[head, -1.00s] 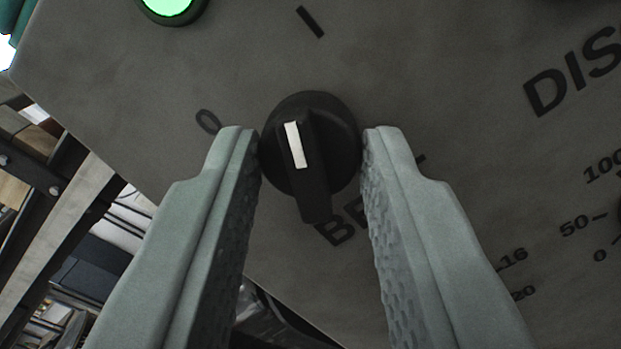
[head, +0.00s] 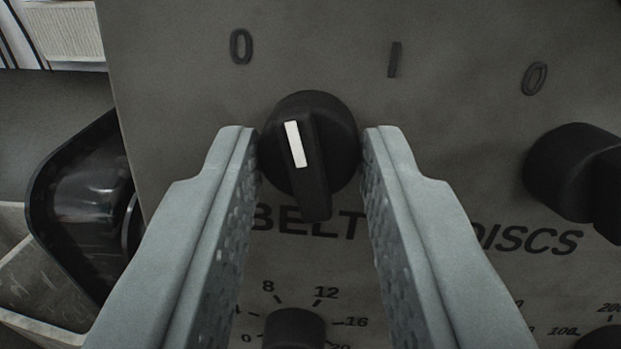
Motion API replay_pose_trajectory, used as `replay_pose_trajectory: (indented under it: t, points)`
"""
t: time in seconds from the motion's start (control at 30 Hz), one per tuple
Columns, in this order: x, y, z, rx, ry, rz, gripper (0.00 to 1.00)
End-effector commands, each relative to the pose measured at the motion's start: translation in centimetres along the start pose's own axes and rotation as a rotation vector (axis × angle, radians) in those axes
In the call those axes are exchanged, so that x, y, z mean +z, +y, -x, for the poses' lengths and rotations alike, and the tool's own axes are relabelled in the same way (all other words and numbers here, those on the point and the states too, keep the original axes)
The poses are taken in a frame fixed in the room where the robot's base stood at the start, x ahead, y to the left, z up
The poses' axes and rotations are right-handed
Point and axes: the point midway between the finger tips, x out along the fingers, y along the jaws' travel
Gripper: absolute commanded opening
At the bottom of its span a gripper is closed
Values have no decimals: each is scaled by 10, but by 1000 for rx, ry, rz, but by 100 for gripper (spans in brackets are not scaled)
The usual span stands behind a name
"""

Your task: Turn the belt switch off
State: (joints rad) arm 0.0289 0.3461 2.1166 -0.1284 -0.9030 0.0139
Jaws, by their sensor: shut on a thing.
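The belt switch (head: 318,180) is a round black knob with a raised grip bar and a white pointer mark. It sits on the grey panel above the word BELT. The 0 mark (head: 241,46) is up and left of it, and the I mark (head: 395,60) is up and right. The white pointer is between the two marks, leaning a little toward 0. My gripper (head: 310,145) is shut on the knob, one finger on each side. The fingers hide part of the lettering below.
The discs switch (head: 570,170), another black knob, is at the right, with its own 0 mark above. A small dial (head: 294,328) with numbers is below the belt switch. A black, shiny part (head: 85,200) stands left of the panel edge.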

Motion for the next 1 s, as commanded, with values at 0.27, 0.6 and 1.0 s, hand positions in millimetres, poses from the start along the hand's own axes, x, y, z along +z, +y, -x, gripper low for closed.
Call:
replay_pose_trajectory:
  t: [0.27,0.6,1.0]
  points:
    - [0,1,0,-30,-10,155,5]
    - [0,1,0,-44,-15,229,5]
    - [0,1,0,-45,-15,233,29]
